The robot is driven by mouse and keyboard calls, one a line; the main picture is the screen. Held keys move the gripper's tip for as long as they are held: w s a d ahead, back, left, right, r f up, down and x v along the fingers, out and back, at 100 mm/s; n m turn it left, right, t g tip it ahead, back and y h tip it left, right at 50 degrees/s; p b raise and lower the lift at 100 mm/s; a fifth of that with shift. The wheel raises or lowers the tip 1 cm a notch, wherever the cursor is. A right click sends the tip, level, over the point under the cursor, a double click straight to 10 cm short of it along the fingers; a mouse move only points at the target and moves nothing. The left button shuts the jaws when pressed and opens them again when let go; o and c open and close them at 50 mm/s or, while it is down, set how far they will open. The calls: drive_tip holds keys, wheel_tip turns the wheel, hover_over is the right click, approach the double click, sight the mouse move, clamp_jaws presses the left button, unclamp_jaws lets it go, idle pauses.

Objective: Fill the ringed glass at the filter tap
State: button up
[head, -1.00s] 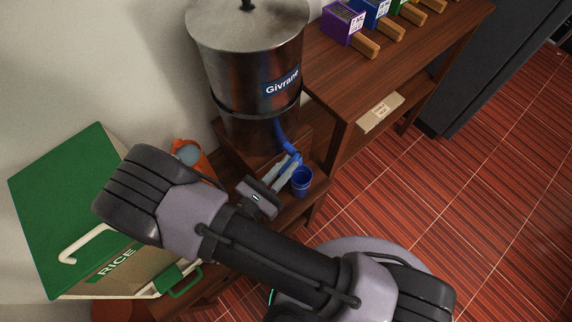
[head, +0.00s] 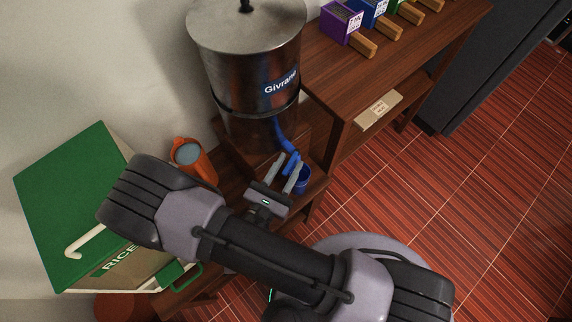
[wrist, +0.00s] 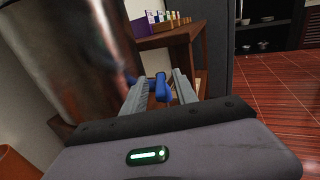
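A steel water filter labelled Givrane (head: 245,70) has a blue tap (head: 287,150) low on its front. A blue cup (head: 304,181) stands just below the tap, partly hidden by a finger; I cannot make out a ring on it. My gripper (head: 287,163) is open at the tap, its fingers apart and pointing toward it. In the wrist view the blue tap (wrist: 162,88) shows between the two fingertips (wrist: 160,82), and I cannot tell whether they touch it. The cup cannot be made out in the wrist view.
An orange jug (head: 203,168) stands left of the filter, near my arm. A green-lidded rice box (head: 70,190) is at the left. A wooden shelf (head: 345,85) with several coloured boxes is at the right. Red tiled floor (head: 450,200) lies open beyond.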

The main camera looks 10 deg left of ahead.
drive_tip(key=p+v, duration=0.2)
drive_tip(key=v, duration=1.5)
drive_tip(key=shift+s+p, duration=0.25)
drive_tip(key=shift+p, duration=0.05)
idle(6.0)
